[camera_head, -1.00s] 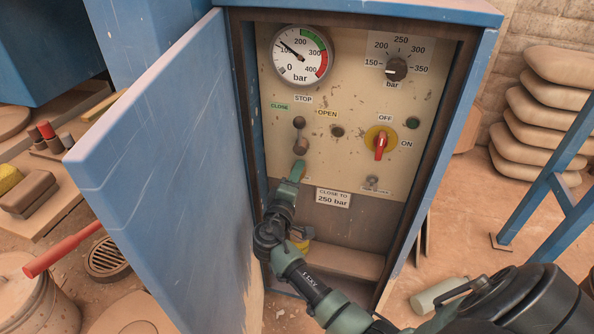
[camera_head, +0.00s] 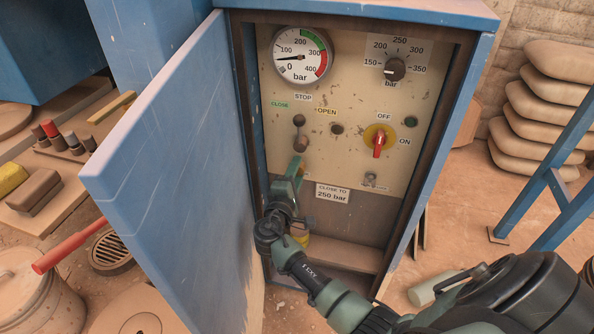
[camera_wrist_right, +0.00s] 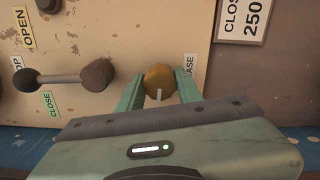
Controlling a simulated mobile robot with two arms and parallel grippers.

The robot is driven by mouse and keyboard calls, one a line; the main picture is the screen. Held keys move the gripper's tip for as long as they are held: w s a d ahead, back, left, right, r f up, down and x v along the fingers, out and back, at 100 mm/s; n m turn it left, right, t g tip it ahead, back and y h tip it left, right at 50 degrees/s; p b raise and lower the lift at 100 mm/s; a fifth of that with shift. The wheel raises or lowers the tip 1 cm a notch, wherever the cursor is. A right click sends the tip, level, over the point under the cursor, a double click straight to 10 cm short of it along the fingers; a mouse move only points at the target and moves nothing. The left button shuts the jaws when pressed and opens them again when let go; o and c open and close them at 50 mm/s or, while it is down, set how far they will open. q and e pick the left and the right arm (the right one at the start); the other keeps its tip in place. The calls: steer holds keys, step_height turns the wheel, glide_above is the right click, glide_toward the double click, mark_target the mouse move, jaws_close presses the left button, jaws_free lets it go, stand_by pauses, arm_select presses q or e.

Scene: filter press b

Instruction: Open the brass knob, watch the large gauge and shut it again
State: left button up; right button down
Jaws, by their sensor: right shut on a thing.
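The brass knob (camera_wrist_right: 159,79) shows in the right wrist view as a round gold knob with a white mark pointing down in the picture. My right gripper (camera_wrist_right: 159,90) is shut on it, one green finger on each side. In the head view my right gripper (camera_head: 297,170) reaches the lower left of the panel and hides most of the knob. The large gauge (camera_head: 302,57) is at the panel's top left. Its needle points almost straight left, below the 100 mark. My left gripper is not in view.
A lever (camera_head: 299,133) with CLOSE, STOP and OPEN labels sits just above my gripper. A red switch (camera_head: 379,141) and a pressure dial (camera_head: 396,68) are to the right. The blue cabinet door (camera_head: 170,165) stands open on the left. A "CLOSE TO 250 bar" label (camera_head: 332,193) is beside my gripper.

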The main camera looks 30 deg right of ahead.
steer(key=c, duration=0.9)
jaws_free()
steer(key=shift+c, duration=0.2)
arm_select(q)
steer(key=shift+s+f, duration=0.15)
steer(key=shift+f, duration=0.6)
arm_select(e)
steer(key=v, duration=0.7)
steer(key=shift+s+a, duration=0.25)
steer(key=shift+s, duration=0.05)
